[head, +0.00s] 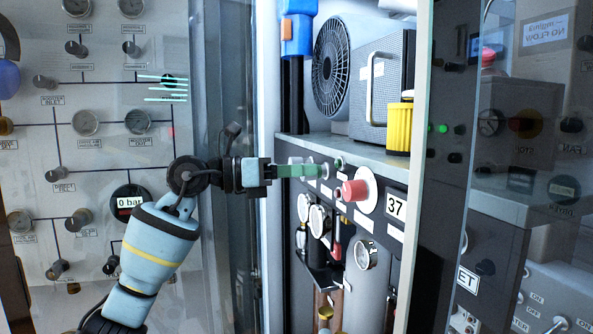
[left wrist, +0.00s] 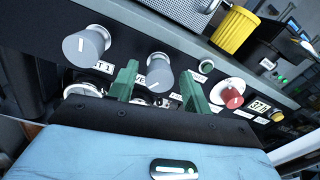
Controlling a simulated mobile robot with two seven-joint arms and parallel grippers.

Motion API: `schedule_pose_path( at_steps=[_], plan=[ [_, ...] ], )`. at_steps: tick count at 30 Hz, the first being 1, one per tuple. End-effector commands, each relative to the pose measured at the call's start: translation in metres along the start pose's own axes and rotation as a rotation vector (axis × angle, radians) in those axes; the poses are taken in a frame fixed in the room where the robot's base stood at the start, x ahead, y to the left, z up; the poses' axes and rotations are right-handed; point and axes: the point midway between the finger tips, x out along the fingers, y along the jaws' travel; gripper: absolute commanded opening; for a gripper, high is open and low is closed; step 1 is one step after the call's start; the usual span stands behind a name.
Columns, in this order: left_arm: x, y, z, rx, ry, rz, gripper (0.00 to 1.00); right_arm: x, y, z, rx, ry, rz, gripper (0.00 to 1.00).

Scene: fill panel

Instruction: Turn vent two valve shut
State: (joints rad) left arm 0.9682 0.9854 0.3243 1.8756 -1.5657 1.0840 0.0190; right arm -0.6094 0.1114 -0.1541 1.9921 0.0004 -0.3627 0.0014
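The vent two valve looks to be the grey round knob (left wrist: 159,72) in the left wrist view; its label is partly hidden and only "VE" reads. My left gripper (head: 318,171) reaches the panel from the left in the head view. Its green fingers are apart, one on each side of this knob in the left wrist view, with a gap on both sides. How deep the knob sits between them I cannot tell. In the head view the fingers largely hide the knob. Another grey knob (left wrist: 87,45), labelled ending "T 1", is to its left. My right gripper is not in view.
A red knob (head: 354,190) sits right of the fingers, also in the left wrist view (left wrist: 231,98). Gauges (head: 318,220) hang below. A yellow ribbed object (head: 398,127) and a grey box (head: 384,90) stand on the shelf above. A glass pane stands at right.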

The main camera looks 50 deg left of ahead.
Motion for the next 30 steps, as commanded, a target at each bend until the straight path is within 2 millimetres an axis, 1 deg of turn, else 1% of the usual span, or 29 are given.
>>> schedule_pose_path(
  at_steps=[1,9,15,20,26,30],
  plan=[
    [0.000,0.000,0.000,0.000,0.000,0.000,0.42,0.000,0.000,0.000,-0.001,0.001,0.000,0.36],
    [0.000,0.000,0.000,0.000,0.000,0.000,0.07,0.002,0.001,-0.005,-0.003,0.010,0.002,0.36],
    [0.000,0.000,0.000,0.012,0.001,0.001,0.07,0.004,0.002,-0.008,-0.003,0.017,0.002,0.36],
    [0.000,0.000,0.000,0.063,0.003,0.002,0.07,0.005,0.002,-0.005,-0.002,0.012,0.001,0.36],
    [0.000,0.001,-0.001,0.193,0.011,0.005,0.07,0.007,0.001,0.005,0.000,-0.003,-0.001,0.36],
    [0.000,0.000,-0.002,0.318,0.019,0.007,0.07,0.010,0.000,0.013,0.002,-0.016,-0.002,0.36]
  ],
)
